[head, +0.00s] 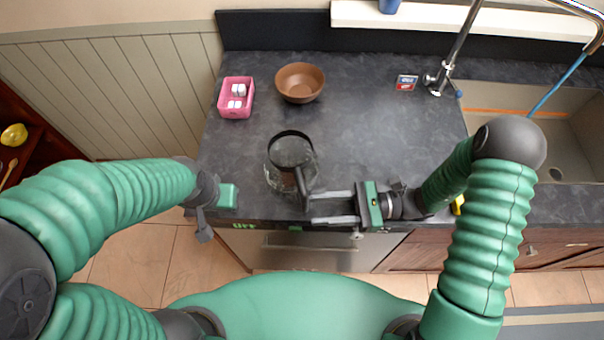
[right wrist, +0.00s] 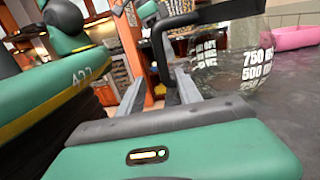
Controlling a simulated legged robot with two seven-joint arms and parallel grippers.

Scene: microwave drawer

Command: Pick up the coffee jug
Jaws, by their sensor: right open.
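The glass coffee jug (head: 279,176) stands on the dark counter near its front edge, with a black rim and a black handle (head: 300,182) pointing towards the front right. My right gripper (head: 312,207) is open, just right of the handle's end. In the right wrist view the handle (right wrist: 158,50) shows by the tips of the two spread fingers (right wrist: 160,88), and the clear jug with white numbers (right wrist: 230,70) is to the right. I cannot tell whether the fingers touch it. My left gripper (head: 228,195) is left of the jug; its fingers do not show clearly.
A brown bowl (head: 300,83) and a pink container with white pieces (head: 236,98) stand behind the jug. A small card (head: 406,83) lies near the tap (head: 447,70). The sink (head: 560,140) is at the right. The middle of the counter is clear.

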